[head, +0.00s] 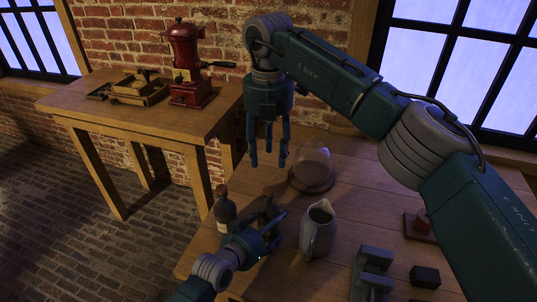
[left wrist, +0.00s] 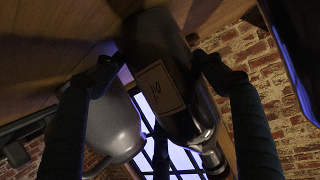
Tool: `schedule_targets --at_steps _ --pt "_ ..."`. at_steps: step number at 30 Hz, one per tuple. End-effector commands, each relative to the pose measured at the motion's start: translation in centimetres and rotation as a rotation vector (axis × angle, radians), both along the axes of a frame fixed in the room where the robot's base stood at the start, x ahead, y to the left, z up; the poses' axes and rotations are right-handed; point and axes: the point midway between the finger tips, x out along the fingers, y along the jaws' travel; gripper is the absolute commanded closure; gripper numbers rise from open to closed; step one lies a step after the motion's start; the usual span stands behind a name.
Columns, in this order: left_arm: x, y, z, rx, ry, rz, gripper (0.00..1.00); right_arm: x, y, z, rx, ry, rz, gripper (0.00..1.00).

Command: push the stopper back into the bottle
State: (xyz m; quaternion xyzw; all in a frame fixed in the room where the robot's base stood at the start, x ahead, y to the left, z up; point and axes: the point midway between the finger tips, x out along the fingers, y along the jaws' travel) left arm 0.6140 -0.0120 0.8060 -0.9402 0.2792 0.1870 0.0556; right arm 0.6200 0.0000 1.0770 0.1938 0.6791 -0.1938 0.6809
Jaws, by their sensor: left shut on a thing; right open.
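The dark bottle (head: 226,211) stands upright near the left edge of the front table. Its top looks reddish brown, and I cannot tell how the stopper sits there. My left gripper (head: 264,218) is low beside the bottle. In the left wrist view, the bottle (left wrist: 178,112) with its pale label lies between the two fingers (left wrist: 158,72), which are shut on it; its neck points to the lower right there. My right gripper (head: 268,160) is open and empty, fingers pointing down, above and to the right of the bottle.
A grey pitcher (head: 318,232) stands right of my left gripper, with a glass dome (head: 312,170) behind it. A red grinder (head: 187,62) stands on the back table.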

Motion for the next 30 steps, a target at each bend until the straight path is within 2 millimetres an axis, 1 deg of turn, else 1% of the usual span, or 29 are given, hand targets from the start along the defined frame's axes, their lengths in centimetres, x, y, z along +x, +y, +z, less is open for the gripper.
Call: schedule_targets --at_steps 1,2,3,4,5,13,17,20,30 --pt "0.0 0.0 -0.1 0.002 0.000 0.001 0.76 0.0 0.0 0.0 0.000 0.000 0.000 0.55" --pt "0.0 0.0 -0.1 0.002 0.000 0.001 0.23 0.0 0.0 0.0 0.000 0.000 0.000 0.55" --pt "0.0 0.0 -0.1 0.002 0.000 0.001 0.15 0.0 0.0 0.0 0.000 0.000 0.000 0.55" --pt "0.0 0.0 -0.1 0.002 0.000 0.001 0.09 0.0 0.0 0.0 0.000 0.000 0.000 0.55" --pt "0.0 0.0 -0.1 0.002 0.000 0.001 0.07 0.0 0.0 0.0 0.000 0.000 0.000 0.55" --pt "0.0 0.0 -0.1 0.001 0.002 0.000 0.07 0.0 0.0 -0.1 0.000 0.000 0.000 0.55" --pt "-0.5 0.4 0.1 0.002 0.001 0.001 0.07 0.0 0.0 -0.1 0.000 0.000 0.000 0.55" --pt "-1.6 1.1 0.6 0.003 0.001 -0.001 0.07 0.0 0.0 -0.1 0.000 0.000 0.000 0.55" --pt "-7.1 4.6 3.4 0.003 0.001 -0.001 0.07 0.0 0.0 -0.1 0.000 0.000 0.000 0.55"
